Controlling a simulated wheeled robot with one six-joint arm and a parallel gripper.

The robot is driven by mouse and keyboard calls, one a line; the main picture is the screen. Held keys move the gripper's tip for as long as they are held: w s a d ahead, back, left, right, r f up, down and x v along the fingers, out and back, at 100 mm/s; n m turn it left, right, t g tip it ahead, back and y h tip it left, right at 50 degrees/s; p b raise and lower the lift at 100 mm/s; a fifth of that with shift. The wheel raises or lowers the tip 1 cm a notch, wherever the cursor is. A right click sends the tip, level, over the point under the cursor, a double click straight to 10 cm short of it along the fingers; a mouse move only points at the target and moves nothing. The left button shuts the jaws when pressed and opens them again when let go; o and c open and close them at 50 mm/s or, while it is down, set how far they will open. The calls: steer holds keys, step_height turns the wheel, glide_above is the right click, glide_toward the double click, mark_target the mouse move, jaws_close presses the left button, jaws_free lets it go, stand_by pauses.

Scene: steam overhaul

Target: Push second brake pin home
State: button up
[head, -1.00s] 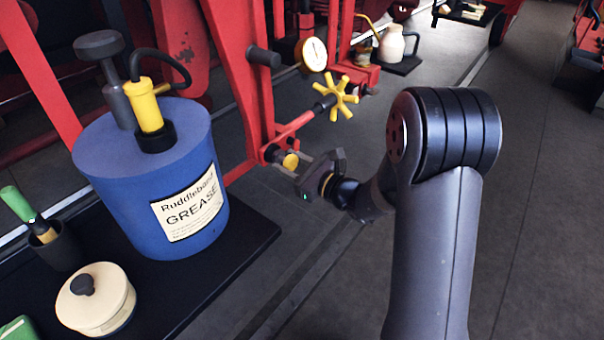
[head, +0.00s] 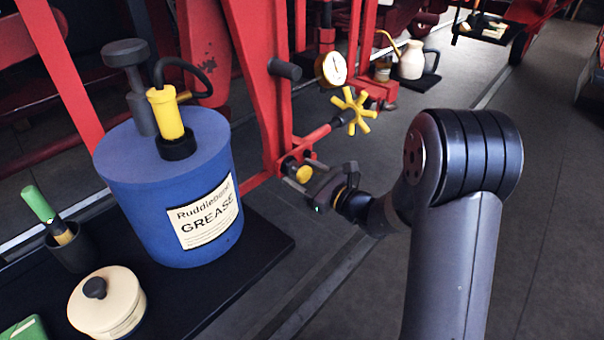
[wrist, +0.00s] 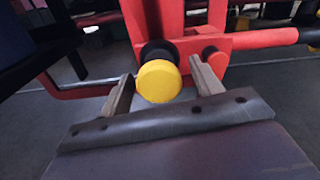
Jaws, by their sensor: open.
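A pin with a round yellow head (wrist: 158,82) and a dark collar behind it sticks out of the red bracket (wrist: 230,42) in the wrist view. My gripper (wrist: 158,80) is open, its two fingers on either side of the yellow head, with gaps showing at both sides. In the head view the yellow pin head (head: 303,174) is at the low end of the red frame (head: 255,75), and my gripper (head: 298,176) is right at it. How deep the pin sits is hidden.
A yellow handwheel (head: 351,111) and a gauge (head: 331,69) are just above my gripper. A blue grease drum (head: 150,210) stands on a black mat at left, with a cream lidded pot (head: 125,310).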

steer(key=v, duration=1)
steer(key=shift+s+d, duration=0.1)
steer(key=x, duration=1)
steer(key=shift+a, duration=0.2)
steer(key=shift+d+r+p, duration=0.1)
steer(key=shift+d+p, duration=0.15)
steer(key=shift+p, duration=0.1)
steer(key=shift+p+v, duration=0.3)
steer(key=shift+v, duration=0.6)
steer(key=shift+s+d, duration=0.15)
steer(key=shift+d, duration=0.05)
